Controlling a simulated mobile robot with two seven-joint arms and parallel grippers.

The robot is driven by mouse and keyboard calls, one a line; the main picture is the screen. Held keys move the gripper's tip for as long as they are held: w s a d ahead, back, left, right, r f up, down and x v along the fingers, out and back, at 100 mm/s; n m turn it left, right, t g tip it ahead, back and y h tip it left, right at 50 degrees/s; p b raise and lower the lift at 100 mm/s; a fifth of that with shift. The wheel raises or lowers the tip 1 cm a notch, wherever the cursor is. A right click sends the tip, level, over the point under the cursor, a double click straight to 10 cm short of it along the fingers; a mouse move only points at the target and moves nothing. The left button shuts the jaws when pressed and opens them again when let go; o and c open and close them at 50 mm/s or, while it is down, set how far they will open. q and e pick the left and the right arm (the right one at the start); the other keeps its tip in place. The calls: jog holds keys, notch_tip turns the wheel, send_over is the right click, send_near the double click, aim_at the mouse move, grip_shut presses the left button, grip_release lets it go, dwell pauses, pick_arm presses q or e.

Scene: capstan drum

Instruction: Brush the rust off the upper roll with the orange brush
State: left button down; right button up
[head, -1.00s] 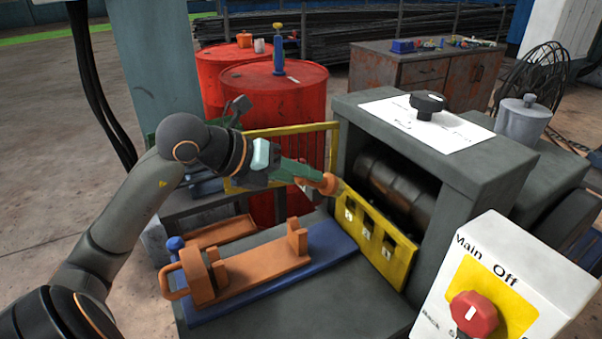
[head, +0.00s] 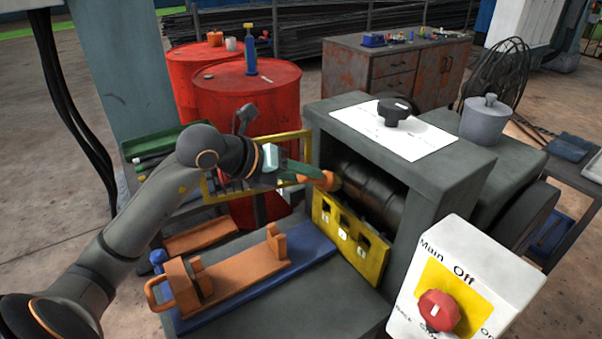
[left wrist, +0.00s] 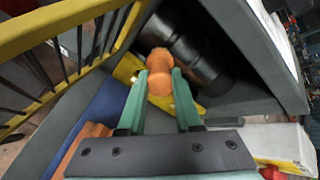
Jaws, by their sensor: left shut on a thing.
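My left gripper (head: 308,174) has green fingers and is shut on the orange brush (head: 326,181). It holds the brush at the left end of the machine's opening. In the left wrist view the brush (left wrist: 160,62) shows as rounded orange parts between the fingertips (left wrist: 159,84). The dark upper roll (head: 369,192) lies inside the grey housing, with brownish patches. The brush end overlaps the roll's left end in the head view; I cannot tell if they touch. The roll (left wrist: 192,52) also shows just beyond the brush in the left wrist view. My right gripper is not in view.
A yellow slotted plate (head: 349,243) stands below the roll. A yellow barred guard (head: 211,184) is close behind my left arm. An orange fixture (head: 235,276) lies on a blue base in front. A control box with a red knob (head: 438,311) stands front right.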

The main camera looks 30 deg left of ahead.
pick_arm(q)
jog(key=shift+w+d, duration=0.2)
jog(key=shift+w, duration=0.3)
dwell(0.4)
jog(key=shift+s+d+p, duration=0.65)
jog(key=shift+s+d, duration=1.65)
jog(key=shift+d, duration=3.25)
jog(key=shift+w+a+b, duration=0.65)
jog(key=shift+a+b, duration=0.05)
jog(key=shift+a, duration=0.9)
jog(key=shift+w+a+b, duration=0.65)
jog(key=shift+a+b, duration=0.1)
jog(key=shift+a, duration=0.85)
jog(key=shift+w+a+b, duration=0.65)
jog(key=shift+a+b, duration=0.05)
jog(key=shift+a, duration=0.9)
jog(key=shift+w+a, duration=0.35)
jog(key=shift+a, duration=0.4)
